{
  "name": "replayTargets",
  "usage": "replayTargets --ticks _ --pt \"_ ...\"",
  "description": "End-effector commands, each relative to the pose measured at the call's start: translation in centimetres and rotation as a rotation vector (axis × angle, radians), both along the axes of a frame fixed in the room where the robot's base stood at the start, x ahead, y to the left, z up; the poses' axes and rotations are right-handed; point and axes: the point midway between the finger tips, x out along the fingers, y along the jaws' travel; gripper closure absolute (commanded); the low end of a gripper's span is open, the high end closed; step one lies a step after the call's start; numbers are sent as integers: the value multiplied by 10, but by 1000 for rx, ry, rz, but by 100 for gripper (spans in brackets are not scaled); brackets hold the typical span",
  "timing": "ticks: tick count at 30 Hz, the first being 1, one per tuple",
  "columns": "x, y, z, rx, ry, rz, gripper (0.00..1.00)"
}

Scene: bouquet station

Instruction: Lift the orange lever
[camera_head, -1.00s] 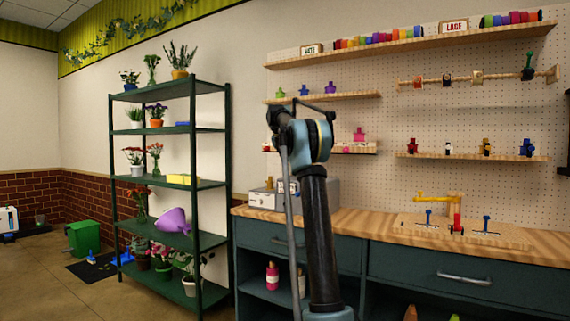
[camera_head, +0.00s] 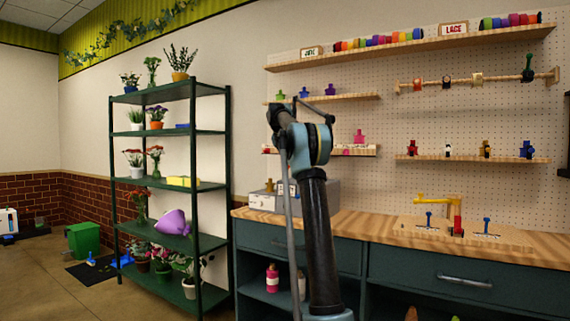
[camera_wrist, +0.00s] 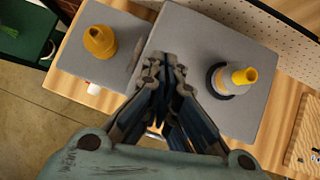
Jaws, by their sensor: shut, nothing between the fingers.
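My gripper (camera_wrist: 166,68) is shut and empty above the grey boxes in the wrist view. In that view, an orange-yellow knob (camera_wrist: 99,40) stands on the left grey box (camera_wrist: 125,25), left of my fingertips. A yellow stick-like handle (camera_wrist: 243,76) rises from a round dark-ringed base on the larger grey box (camera_wrist: 190,40), right of my fingertips. Both are apart from my fingers. I cannot tell for sure which is the orange lever. In the head view, my arm hides part of the grey boxes (camera_head: 325,192) and my fingertips are unclear.
The boxes sit on a wooden counter (camera_head: 385,225). A board with a yellow-armed, red-posted fixture (camera_head: 456,215) and blue T-handles (camera_head: 486,226) is farther right. A pegboard with shelves (camera_head: 470,158) stands behind. A green plant rack (camera_head: 205,240) is at the left.

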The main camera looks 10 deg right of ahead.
Motion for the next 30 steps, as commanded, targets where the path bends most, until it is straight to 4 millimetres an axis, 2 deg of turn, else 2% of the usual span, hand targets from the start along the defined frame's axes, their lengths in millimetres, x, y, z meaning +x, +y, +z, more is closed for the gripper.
replayTargets --ticks 11,15,30 --pt "-8 7 8 0 0 1 100" --pt "-20 15 22 -1 1 2 100" --pt "-33 15 94 -1 1 2 100"
